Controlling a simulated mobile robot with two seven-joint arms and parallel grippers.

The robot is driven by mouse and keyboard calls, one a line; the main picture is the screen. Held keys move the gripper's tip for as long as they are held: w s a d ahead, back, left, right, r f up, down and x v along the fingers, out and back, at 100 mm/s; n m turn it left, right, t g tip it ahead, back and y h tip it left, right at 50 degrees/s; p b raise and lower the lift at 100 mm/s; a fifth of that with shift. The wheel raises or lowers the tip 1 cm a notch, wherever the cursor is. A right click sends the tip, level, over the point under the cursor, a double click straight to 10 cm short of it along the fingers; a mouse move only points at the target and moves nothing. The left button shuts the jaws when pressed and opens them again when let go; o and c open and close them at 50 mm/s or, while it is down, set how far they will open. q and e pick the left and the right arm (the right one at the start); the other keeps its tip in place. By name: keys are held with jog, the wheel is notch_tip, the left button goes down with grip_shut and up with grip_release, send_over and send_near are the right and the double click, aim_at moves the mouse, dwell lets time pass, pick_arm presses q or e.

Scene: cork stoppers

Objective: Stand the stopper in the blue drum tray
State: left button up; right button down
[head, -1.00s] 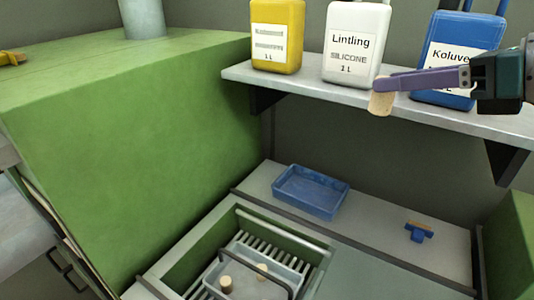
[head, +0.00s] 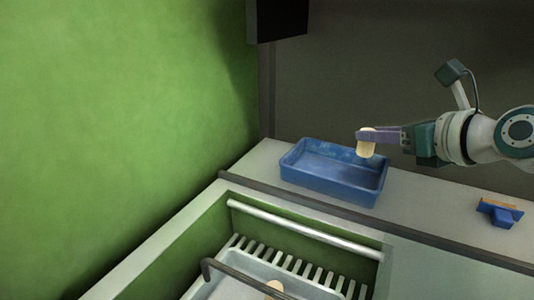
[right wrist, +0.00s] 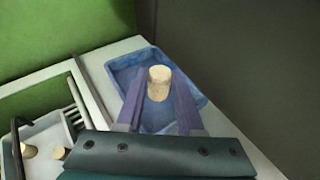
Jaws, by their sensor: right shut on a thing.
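My right gripper (head: 368,135) is shut on a pale cork stopper (head: 366,150), which also shows between the purple fingers in the right wrist view (right wrist: 159,82). The stopper is close to upright, above the far right part of the blue tray (head: 318,181) in the head view. The tray looks empty where I can see into it, and it also shows in the right wrist view (right wrist: 133,66). The gap between stopper and tray floor is hard to judge. My left gripper is not in view.
A grey basket (head: 222,287) with a dark handle and stoppers sits in the green-walled basin in front. A blue brush-like tool (head: 500,213) lies on the ledge at right. Ledge between tray and tool is clear.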

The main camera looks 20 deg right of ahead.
jog(key=f, duration=0.1)
jog(key=f+b, duration=0.1)
jog(key=f, duration=0.1)
jog(key=f+b, duration=0.1)
jog(key=shift+s+f, duration=0.25)
jog(key=shift+f, duration=0.15)
notch_tip(320, 180, down, 4)
jog(key=shift+r+b, duration=0.1)
jog(key=shift+b, duration=1.1)
jog(key=shift+r, duration=0.15)
jog(key=shift+f, duration=0.2)
jog(key=c, duration=0.8)
grip_release()
jog(key=shift+r, duration=0.1)
